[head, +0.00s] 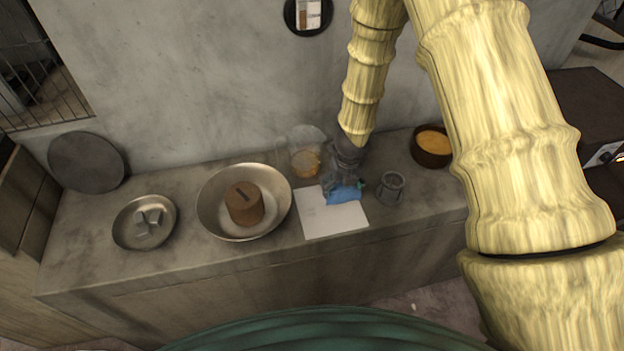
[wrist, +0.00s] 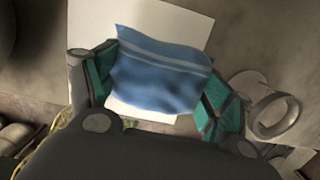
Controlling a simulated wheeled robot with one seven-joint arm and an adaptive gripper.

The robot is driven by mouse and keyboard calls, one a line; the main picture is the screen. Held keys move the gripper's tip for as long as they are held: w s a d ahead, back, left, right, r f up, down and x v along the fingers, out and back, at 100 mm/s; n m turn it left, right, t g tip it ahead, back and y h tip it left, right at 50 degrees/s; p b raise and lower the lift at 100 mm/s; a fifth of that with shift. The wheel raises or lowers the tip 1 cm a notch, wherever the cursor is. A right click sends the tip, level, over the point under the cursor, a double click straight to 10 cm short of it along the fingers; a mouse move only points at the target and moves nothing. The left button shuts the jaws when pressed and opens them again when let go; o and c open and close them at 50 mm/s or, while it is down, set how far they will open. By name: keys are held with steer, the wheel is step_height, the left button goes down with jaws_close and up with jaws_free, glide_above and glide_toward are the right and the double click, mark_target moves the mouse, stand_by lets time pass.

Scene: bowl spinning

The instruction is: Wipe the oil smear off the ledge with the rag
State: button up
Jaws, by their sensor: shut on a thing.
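My gripper (head: 342,186) is shut on a blue rag (head: 345,195) over the ledge (head: 400,220). The rag also shows in the wrist view (wrist: 160,75), striped with lighter lines, between the two teal-padded fingers (wrist: 158,98). Under the rag is a white sheet (head: 325,222), which also shows in the wrist view (wrist: 180,16). I cannot tell whether the rag touches the sheet. I cannot make out an oil smear for certain; dark stains show on the ledge, and the rag and gripper hide part of it.
A grey mug (head: 391,188) stands close right of the gripper, and a glass jug (head: 305,158) close left. A large metal bowl (head: 212,205) holds a brown slotted block (head: 244,204). A dish (head: 125,232) with grey cubes is further left. A brown bowl (head: 428,158) stands right.

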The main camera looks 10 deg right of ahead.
step_height(320, 180, up, 2)
steer(key=shift+d+p, duration=0.15)
steer(key=shift+p, duration=0.55)
steer(key=shift+s+r+p, duration=0.1)
steer(key=shift+r+p, duration=0.4)
steer(key=shift+r, duration=0.05)
